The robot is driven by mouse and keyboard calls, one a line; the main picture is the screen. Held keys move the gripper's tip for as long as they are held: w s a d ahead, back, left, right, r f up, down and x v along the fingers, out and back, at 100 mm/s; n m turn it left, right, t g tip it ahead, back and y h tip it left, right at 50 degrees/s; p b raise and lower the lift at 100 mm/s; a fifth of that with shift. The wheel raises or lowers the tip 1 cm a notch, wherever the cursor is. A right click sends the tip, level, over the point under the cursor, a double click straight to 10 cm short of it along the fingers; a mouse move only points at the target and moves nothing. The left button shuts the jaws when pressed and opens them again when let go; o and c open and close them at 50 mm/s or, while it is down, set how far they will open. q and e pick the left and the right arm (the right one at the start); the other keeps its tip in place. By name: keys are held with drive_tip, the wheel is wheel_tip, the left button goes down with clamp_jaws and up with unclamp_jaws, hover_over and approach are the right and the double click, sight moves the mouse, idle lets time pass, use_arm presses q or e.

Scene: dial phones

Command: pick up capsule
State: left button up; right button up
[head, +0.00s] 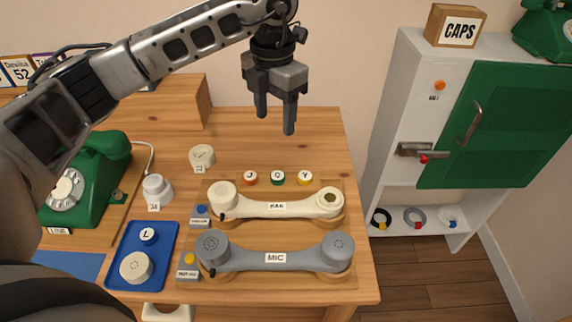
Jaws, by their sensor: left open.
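My left gripper (276,112) hangs from the upper left with its fingers pointing down, open and empty, above the back of the wooden table (325,135). Several small round pieces could be the capsule; I cannot tell which. A cream round piece with a tag (202,156) stands at the table's back, left of and below the gripper in the picture. A whitish round piece with a tag (157,188) stands in front of it. My right gripper is not in view.
A cream handset (275,209) and a grey MIC handset (275,259) lie on a wooden board. A green dial phone (85,180) stands left. A white cabinet with a green door (500,125) and CAPS box (456,27) stands right.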

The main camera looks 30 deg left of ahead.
use_arm(q)
hover_over(278, 175)
drive_tip(key=f, duration=0.8)
drive_tip(key=shift+a+f+p, duration=0.2)
drive_tip(key=shift+a+p, duration=0.05)
drive_tip(key=shift+p, duration=0.15)
drive_tip(key=shift+f, duration=0.85)
drive_tip(key=f, duration=0.1)
drive_tip(key=f+p, duration=0.1)
drive_tip(key=f, duration=0.1)
drive_tip(key=shift+d+f, duration=0.2)
drive_tip(key=shift+f, duration=0.5)
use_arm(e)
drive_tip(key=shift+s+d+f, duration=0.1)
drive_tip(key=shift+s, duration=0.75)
use_arm(q)
drive_tip(key=shift+c, duration=0.4)
drive_tip(key=c, duration=0.9)
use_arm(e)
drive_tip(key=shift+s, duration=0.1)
